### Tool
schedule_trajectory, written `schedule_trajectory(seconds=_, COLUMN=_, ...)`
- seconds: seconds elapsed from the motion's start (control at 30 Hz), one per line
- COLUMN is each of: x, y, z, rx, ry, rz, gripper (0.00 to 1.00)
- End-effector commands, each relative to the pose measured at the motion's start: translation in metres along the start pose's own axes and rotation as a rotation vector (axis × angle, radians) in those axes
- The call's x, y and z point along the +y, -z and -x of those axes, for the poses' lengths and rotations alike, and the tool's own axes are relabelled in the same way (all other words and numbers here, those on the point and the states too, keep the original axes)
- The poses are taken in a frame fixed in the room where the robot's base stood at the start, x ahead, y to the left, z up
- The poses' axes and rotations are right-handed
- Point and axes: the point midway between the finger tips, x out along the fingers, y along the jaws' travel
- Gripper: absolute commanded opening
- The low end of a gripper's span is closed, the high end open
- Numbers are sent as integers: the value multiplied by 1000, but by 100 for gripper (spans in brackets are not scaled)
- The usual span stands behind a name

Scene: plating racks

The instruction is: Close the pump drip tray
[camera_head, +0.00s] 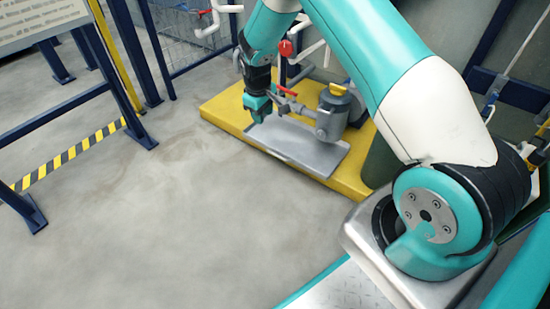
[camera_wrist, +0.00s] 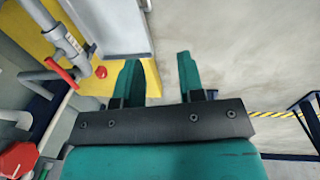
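The drip tray (camera_head: 300,150) is a flat grey panel low in front of the grey pump (camera_head: 333,108), on the yellow base (camera_head: 222,108). It also shows as a grey panel with a pale edge in the wrist view (camera_wrist: 110,25). My gripper (camera_head: 258,112) is above the tray's left end in the head view. How far the tray sticks out is unclear.
A red lever (camera_wrist: 62,73) and a red knob (camera_wrist: 18,160) sit on pipes beside the tray. A red valve handle (camera_head: 285,48) is behind my gripper. Blue frame posts (camera_head: 135,75) stand at left. The concrete floor (camera_head: 170,220) in front is clear.

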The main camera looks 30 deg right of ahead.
Motion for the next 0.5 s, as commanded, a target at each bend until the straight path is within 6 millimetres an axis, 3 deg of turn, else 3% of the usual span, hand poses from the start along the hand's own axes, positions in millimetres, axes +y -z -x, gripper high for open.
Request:
schedule_trajectory(seconds=0.03, x=7, y=-2, z=-24, rx=-15, ry=-14, rz=-4, gripper=36)
schedule_trajectory(seconds=0.1, x=15, y=-5, z=-41, rx=-26, ry=-30, rz=-6, gripper=36)
schedule_trajectory(seconds=0.37, x=22, y=-8, z=-76, rx=-36, ry=-45, rz=-5, gripper=36)
schedule_trajectory(seconds=0.5, x=22, y=-9, z=-107, rx=-37, ry=-44, rz=-6, gripper=36)
